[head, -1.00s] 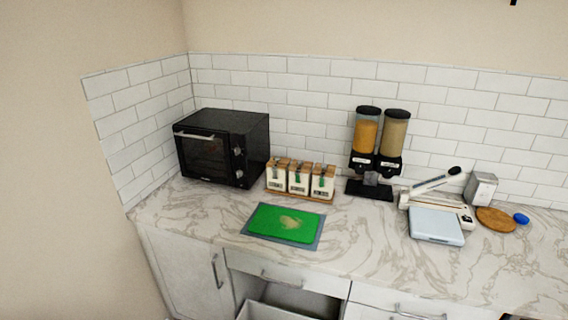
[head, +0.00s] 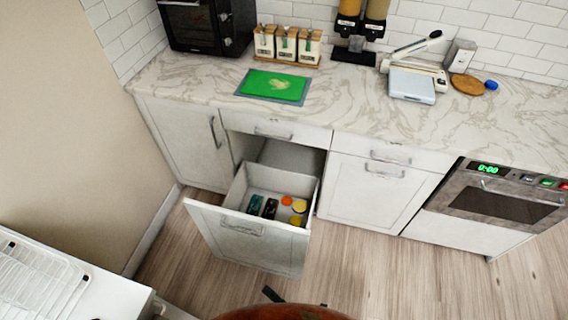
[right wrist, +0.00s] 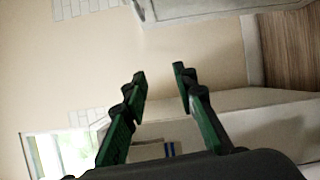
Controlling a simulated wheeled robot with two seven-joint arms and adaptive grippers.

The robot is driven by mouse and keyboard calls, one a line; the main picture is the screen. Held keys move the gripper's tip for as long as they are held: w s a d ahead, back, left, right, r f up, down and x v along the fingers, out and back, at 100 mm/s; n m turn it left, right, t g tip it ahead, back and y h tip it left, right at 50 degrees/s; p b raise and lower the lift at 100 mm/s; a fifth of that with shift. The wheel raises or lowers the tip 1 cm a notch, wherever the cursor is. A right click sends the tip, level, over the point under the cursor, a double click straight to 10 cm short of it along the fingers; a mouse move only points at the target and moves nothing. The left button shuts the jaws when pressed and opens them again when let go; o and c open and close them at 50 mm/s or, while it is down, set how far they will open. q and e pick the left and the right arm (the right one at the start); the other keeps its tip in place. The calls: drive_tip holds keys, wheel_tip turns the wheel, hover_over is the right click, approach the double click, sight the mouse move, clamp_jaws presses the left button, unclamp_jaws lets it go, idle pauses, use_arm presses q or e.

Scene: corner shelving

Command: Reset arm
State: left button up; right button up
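My right gripper (right wrist: 160,78) is open in the right wrist view, its two green and black fingers apart with nothing between them. In the head view only a small dark piece (head: 272,295) shows at the bottom edge, which may be part of this gripper. My left gripper is not in view.
A drawer (head: 240,226) stands pulled out below the counter (head: 180,82), holding dark items and orange and yellow round ones. A brown rounded surface (head: 285,312) is at the bottom. A white surface with a wire rack (head: 35,280) is at lower left. Wooden floor (head: 365,260) is clear at right.

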drive_tip(key=s+d+f+m+g+h+p, duration=0.1)
drive_tip(key=s+d+f+m+g+h, duration=0.15)
drive_tip(key=d+f+m+h, duration=0.7)
drive_tip(key=s+d+f+m+g+h+p, duration=0.1)
drive_tip(key=s+d+f+m+p, duration=0.3)
drive_tip(key=d+f, duration=1.25)
drive_tip(key=s+d+f+m+g+h, duration=0.1)
drive_tip(key=s+d+f+m, duration=0.3)
drive_tip(key=s, duration=0.4)
drive_tip(key=s+d+f+m+g+h, duration=0.1)
drive_tip(key=s+d+f+m+g, duration=0.3)
drive_tip(key=s, duration=0.5)
drive_tip(key=s+d+f+m+g+h, duration=0.1)
drive_tip(key=s+d+f+m, duration=0.3)
drive_tip(key=s, duration=0.5)
wheel_tip(320, 180, down, 4)
drive_tip(key=shift+r+m+g+h, duration=0.1)
drive_tip(key=shift+m+g+h, duration=0.25)
drive_tip(key=shift+m+g, duration=0.55)
